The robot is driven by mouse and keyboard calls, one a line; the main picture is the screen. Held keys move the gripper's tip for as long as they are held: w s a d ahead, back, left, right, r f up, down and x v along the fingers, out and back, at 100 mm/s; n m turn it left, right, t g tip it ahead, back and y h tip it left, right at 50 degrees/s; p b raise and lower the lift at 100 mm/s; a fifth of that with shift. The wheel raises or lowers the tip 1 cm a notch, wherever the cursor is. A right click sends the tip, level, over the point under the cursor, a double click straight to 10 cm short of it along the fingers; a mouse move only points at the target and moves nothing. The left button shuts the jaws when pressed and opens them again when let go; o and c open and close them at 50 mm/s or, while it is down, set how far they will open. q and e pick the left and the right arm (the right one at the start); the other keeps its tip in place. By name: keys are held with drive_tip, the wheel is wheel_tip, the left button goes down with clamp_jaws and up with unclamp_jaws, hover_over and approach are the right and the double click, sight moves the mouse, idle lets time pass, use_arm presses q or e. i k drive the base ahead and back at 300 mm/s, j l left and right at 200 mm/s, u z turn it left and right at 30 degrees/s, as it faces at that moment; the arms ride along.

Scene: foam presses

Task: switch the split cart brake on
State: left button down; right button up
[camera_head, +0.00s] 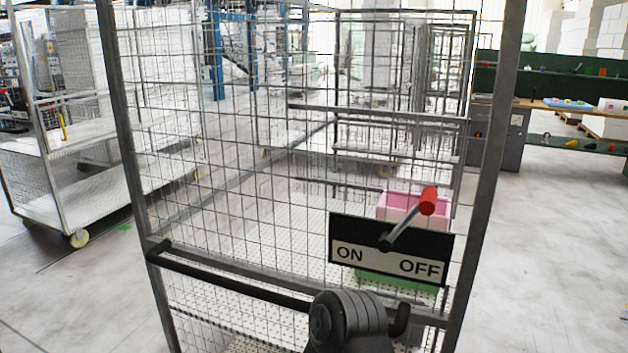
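The split cart (490,180) is a tall grey wire-mesh cage filling the middle of the head view. Its brake plate (345,232) is black and white, with ON at the left and OFF at the right. The brake lever (404,224) is a grey rod with a red knob (428,201). It tilts up and to the right from its pivot, toward the OFF side. A black handle bar (235,278) runs across the cart below the plate. A dark rounded part of my arm covers some of that bar at the bottom centre. No gripper fingers show.
A pink box (398,200) and a green one (395,282) show behind the plate. Another mesh cart (75,200) stands at the left. A green shelf bench (560,87) with small coloured items is at the right.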

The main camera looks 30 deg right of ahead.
sight(427, 205)
drive_tip(key=z, duration=1.8)
